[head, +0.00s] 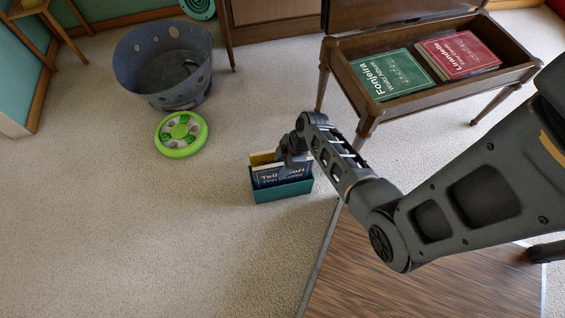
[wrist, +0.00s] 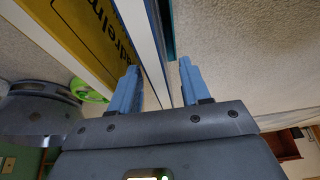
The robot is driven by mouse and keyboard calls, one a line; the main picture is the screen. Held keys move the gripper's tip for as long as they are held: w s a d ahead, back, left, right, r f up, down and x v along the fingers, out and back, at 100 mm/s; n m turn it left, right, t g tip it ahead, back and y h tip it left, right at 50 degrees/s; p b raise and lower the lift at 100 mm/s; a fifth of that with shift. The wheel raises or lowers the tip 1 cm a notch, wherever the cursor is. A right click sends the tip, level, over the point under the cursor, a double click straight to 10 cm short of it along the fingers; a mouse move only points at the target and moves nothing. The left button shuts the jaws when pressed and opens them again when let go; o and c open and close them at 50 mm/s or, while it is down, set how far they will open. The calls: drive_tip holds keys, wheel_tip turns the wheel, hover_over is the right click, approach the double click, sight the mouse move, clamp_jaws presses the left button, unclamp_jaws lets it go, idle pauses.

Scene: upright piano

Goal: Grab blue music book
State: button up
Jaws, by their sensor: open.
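My gripper (wrist: 158,66) is open and points down at the box from above. In the wrist view, a white-edged book with a dark blue side (wrist: 147,35) runs up between the two blue fingertips, and the yellow book (wrist: 75,35) lies outside the left finger. Contact between fingers and book cannot be told. My wrist hides part of the books in the head view.
A piano bench (head: 345,78) with an open compartment holds a green book (head: 393,75) and a red book (head: 459,54). A grey-blue basket (head: 140,75) and a green round toy (head: 182,135) sit left.

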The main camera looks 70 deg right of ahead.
drive_tip(key=shift+f, duration=0.25)
idle(0.3)
drive_tip(key=shift+c, duration=0.4)
clamp_jaws()
idle(0.4)
